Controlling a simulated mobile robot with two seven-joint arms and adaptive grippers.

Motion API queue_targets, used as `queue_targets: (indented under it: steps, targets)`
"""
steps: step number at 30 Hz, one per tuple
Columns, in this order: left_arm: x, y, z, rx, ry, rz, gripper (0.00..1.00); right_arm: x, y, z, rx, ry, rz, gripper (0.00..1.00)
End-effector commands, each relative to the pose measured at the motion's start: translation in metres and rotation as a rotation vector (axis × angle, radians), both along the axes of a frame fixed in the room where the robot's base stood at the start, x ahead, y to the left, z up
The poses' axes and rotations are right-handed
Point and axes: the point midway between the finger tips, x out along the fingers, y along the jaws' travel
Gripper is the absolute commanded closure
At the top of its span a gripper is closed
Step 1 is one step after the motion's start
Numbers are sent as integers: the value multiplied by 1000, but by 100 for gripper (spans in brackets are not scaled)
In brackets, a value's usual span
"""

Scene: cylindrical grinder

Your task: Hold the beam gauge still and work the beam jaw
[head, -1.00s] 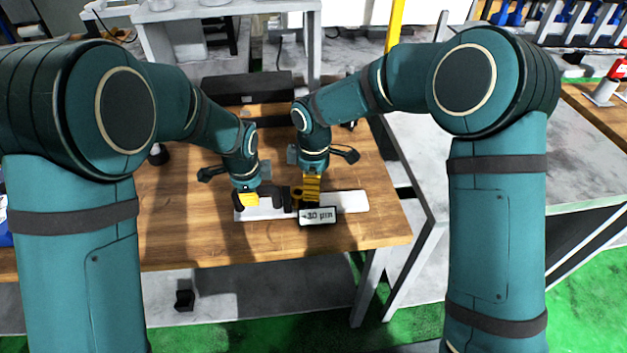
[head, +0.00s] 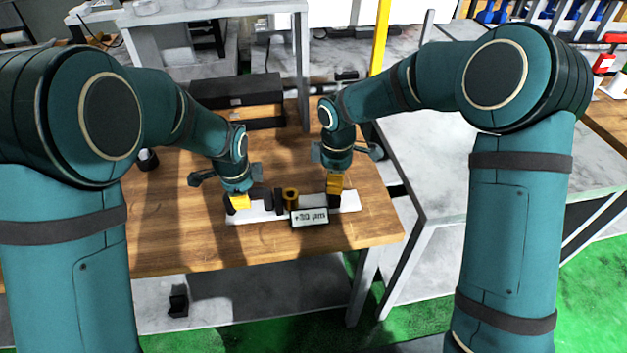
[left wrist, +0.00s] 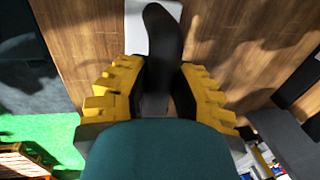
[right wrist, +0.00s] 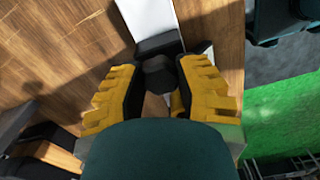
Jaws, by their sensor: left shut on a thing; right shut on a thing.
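The beam gauge is a white bar (head: 349,204) lying on the wooden table, with dark uprights (head: 278,200), a brass-coloured ring (head: 290,195) and a display (head: 310,217) that appears to read +30 µm. My left gripper (head: 238,201) is shut on a dark curved grip (left wrist: 163,45) at the bar's left end. My right gripper (head: 335,192) is shut on a dark knob (right wrist: 157,73), which I take as the beam jaw, toward the bar's right end. The fingers partly hide both held parts.
The wooden table (head: 180,240) is clear in front of the gauge. A long dark box (head: 237,91) stands behind, with a grey metal bench (head: 440,170) to the right. A small dark cylinder (head: 148,160) stands at the left.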

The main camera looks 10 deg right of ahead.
Motion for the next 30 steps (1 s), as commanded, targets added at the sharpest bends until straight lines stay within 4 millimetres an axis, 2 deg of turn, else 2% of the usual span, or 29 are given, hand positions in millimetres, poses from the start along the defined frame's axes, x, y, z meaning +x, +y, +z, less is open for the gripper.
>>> queue_targets:
  steps: [1,3,11,12,14,25,30]
  targets:
    - [0,1,0,2,1,0,100,0,-8,0,-3,1,-4,100]
    - [0,1,0,2,1,1,100,-1,-11,-1,-4,2,-3,100]
    - [0,3,0,3,0,4,100,-1,-13,-1,-6,2,-3,100]
    - [1,3,0,3,0,4,100,-1,-13,-1,-6,2,-4,54]
    - [1,3,0,3,0,4,100,-1,-13,-1,-6,2,-4,33]
    - [0,1,0,1,-1,0,100,0,-10,2,-1,0,-1,32]
    - [0,0,0,0,-1,-1,100,0,-9,23,0,-3,-1,32]
